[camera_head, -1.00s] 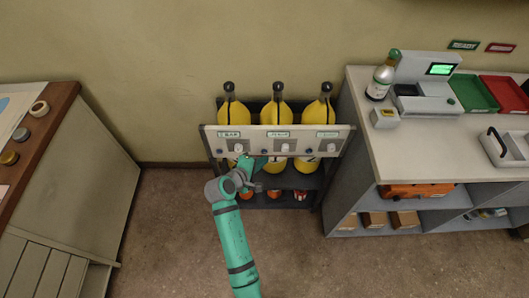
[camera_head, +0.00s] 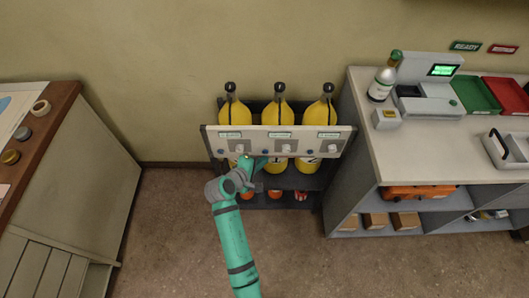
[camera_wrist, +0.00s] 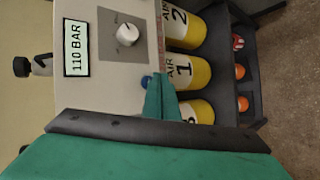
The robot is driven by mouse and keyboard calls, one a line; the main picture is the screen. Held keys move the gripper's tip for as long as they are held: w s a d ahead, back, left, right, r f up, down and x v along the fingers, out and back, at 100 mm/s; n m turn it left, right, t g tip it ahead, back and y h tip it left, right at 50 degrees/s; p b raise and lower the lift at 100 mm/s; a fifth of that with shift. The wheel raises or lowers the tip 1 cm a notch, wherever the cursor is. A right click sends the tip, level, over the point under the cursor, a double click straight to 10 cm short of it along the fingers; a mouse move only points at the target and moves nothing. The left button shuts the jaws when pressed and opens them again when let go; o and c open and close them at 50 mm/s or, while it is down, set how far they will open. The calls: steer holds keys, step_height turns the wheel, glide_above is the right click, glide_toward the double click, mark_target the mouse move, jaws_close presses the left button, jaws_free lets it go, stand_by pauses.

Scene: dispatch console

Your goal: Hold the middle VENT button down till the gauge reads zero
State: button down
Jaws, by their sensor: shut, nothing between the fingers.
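The grey-white panel (camera_head: 213,141) stands in front of three yellow air bottles. It carries three small displays, three white knobs and blue buttons. The middle gauge display (camera_wrist: 76,49) reads 110 BAR in the wrist view; it also shows in the head view (camera_head: 281,135). Beside it is the white knob (camera_wrist: 127,35). The blue middle button (camera_wrist: 146,80) is partly covered by my fingertips. My gripper (camera_wrist: 160,84) is shut and empty, its tips right at this button. I cannot tell whether they touch or press it.
The yellow bottles (camera_head: 279,112) stand in a dark rack behind the panel, with red and orange items on its lower shelf. A grey counter (camera_head: 427,140) is close on the right. A wooden cabinet (camera_head: 88,170) is on the left. The floor between is clear.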

steer(key=shift+s+d, duration=0.1)
steer(key=shift+d, duration=0.1)
steer(key=shift+a, duration=0.1)
stand_by(0.5)
steer(key=shift+w, duration=0.6)
steer(key=shift+a, duration=0.1)
steer(key=shift+d, duration=0.2)
